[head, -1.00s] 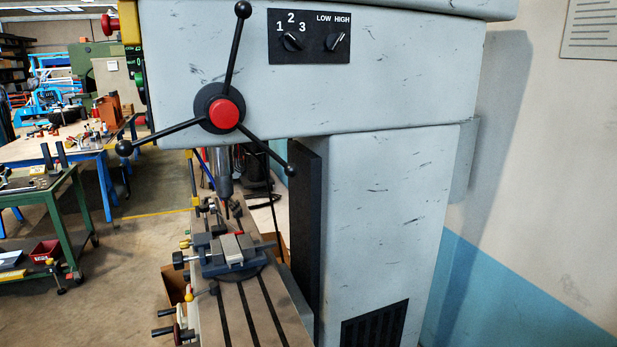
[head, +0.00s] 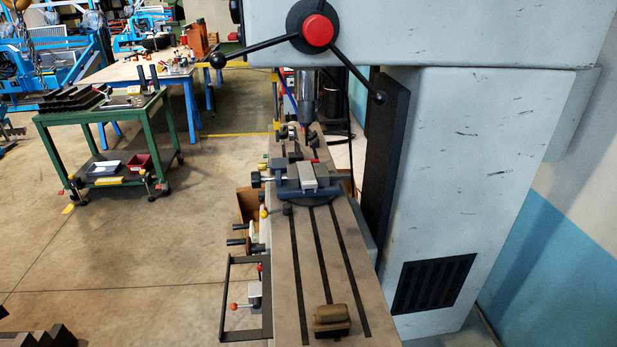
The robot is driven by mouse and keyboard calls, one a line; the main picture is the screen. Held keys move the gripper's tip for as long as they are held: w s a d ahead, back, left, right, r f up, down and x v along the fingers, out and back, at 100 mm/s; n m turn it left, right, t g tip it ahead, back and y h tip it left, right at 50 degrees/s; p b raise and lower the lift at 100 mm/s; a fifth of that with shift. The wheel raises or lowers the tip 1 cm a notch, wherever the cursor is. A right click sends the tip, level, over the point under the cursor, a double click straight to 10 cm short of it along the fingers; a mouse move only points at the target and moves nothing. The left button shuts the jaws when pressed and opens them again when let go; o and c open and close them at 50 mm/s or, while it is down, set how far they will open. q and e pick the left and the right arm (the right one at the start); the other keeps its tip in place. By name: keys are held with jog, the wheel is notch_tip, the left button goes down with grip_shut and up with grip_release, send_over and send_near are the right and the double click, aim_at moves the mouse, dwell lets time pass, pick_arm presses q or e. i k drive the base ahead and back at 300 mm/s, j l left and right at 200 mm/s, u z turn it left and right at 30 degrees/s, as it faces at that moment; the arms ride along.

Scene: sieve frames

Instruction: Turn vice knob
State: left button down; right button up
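The blue-grey vice (head: 306,182) sits on the slotted bed of the milling machine, in the middle of the head view. Its dark knob (head: 256,180) sticks out on the left side of the vice. A light metal block (head: 308,176) shows at the top of the vice. Neither of my grippers is in view, so nothing of mine is seen touching the vice or its knob.
The machine bed (head: 292,262) runs toward me, with a brown block (head: 331,320) near its front. The grey machine column (head: 465,170) stands at the right. A black frame (head: 224,300) is left of the bed. A green cart (head: 97,125) stands at the left; floor between is open.

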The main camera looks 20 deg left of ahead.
aim_at(256, 180)
jog(key=k+j+u, duration=0.1)
jog(key=j, duration=0.4)
jog(key=k+j+u, duration=0.15)
jog(key=j, duration=0.35)
jog(key=j+u, duration=0.1)
jog(key=j, duration=0.4)
jog(key=i+j+u, duration=0.45)
